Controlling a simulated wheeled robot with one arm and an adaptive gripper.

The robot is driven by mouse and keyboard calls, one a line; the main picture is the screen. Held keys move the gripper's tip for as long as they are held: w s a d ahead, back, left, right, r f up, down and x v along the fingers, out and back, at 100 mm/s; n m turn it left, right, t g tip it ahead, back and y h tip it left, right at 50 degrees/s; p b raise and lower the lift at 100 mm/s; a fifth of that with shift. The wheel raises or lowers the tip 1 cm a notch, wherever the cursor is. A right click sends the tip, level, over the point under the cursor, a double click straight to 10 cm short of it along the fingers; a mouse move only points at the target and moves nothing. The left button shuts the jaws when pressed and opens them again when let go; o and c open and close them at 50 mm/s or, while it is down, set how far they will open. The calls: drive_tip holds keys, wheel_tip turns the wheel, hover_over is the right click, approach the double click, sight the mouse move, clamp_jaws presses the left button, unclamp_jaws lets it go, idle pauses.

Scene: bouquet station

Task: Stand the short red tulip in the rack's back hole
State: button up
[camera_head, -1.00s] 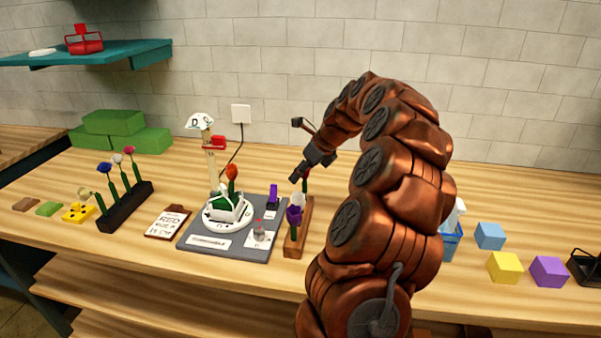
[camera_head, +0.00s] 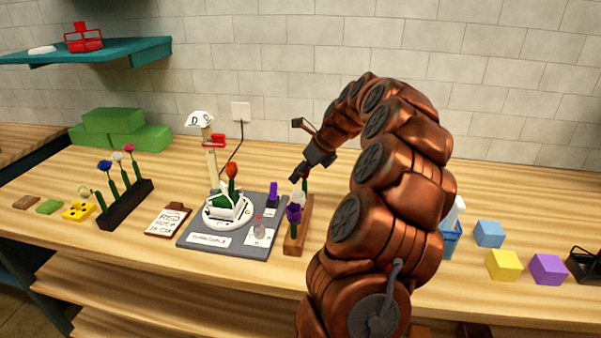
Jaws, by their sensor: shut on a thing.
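My gripper (camera_head: 298,174) is above the back end of the brown wooden rack (camera_head: 291,247) and is shut on a flower. The flower's green stem (camera_head: 305,187) shows just below the fingers, upright over or in the back of the rack. Its bloom is hidden by the fingers; I take it for the short red tulip. I cannot tell whether the stem's foot is in the back hole. A purple flower (camera_head: 293,213) stands at the rack's front, with a white flower (camera_head: 298,198) behind it.
Left of the rack, a grey board (camera_head: 193,238) bears a round white stand with an orange-red tulip (camera_head: 232,171). A black rack (camera_head: 118,217) with several flowers and a brown-framed card (camera_head: 167,220) are further left. Blue, yellow and purple blocks (camera_head: 503,265) lie right of my arm.

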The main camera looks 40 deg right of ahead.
drive_tip(key=shift+f, duration=0.3)
idle(1.1)
drive_tip(key=o, duration=0.8)
drive_tip(key=shift+s+r, duration=0.1)
drive_tip(key=shift+r, duration=0.1)
drive_tip(key=p+v, duration=0.3)
drive_tip(key=v, duration=0.3)
idle(1.7)
drive_tip(key=o, duration=0.6)
drive_tip(key=shift+c, duration=0.2)
drive_tip(key=shift+d, duration=0.1)
